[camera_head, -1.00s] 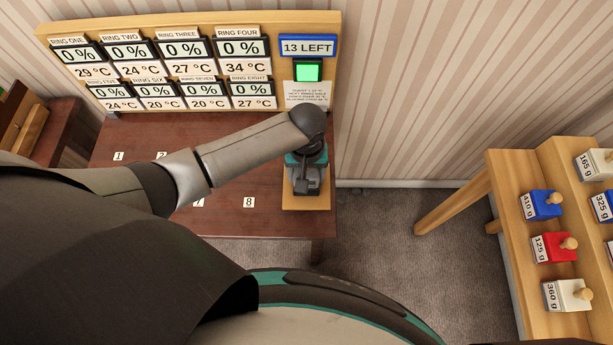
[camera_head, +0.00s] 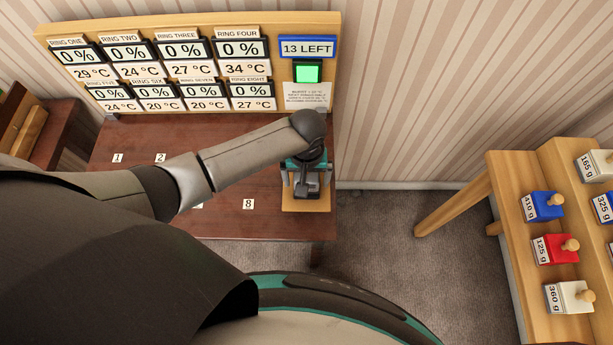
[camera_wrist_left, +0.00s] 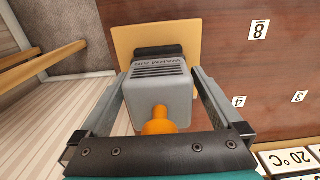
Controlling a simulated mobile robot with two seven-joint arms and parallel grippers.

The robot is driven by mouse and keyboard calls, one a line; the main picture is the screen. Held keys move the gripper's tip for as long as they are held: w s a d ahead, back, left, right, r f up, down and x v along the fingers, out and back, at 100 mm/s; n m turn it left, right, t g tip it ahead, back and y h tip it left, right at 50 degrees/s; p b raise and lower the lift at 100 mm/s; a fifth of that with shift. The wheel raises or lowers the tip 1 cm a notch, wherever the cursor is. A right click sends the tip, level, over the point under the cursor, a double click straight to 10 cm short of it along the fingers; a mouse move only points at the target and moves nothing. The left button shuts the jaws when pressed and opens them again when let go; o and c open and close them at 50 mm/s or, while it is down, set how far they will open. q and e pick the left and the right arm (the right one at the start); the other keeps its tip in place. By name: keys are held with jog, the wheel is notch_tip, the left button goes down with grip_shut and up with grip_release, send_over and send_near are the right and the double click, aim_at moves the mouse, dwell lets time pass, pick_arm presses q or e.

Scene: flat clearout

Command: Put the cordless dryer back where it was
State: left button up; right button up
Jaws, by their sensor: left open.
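The cordless dryer (camera_wrist_left: 158,98) is a grey box marked WARM AIR with an orange knob, seen in the left wrist view. It is over a light wooden pad (camera_wrist_left: 128,35) at the table's edge; I cannot tell whether its full base rests there. The pad also shows in the head view (camera_head: 310,205), where my gripper hides most of the dryer. My left gripper (camera_wrist_left: 160,78) is open, with one finger on each side of the dryer. In the head view the left gripper (camera_head: 307,180) points down over the pad. My right gripper is out of view.
The dark wooden table (camera_head: 270,220) carries numbered white labels. A display board (camera_head: 190,65) with ring readings, a 13 LEFT sign (camera_head: 308,47) and a green light (camera_head: 307,72) stands behind it. At right, a wooden stand (camera_head: 520,290) holds weighted blocks. Carpet between is clear.

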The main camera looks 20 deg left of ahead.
pick_arm(q)
notch_tip(320, 180, up, 12)
jog(key=p, duration=0.3)
jog(key=shift+r+p, duration=0.15)
jog(key=shift+p, duration=0.15)
dwell(0.4)
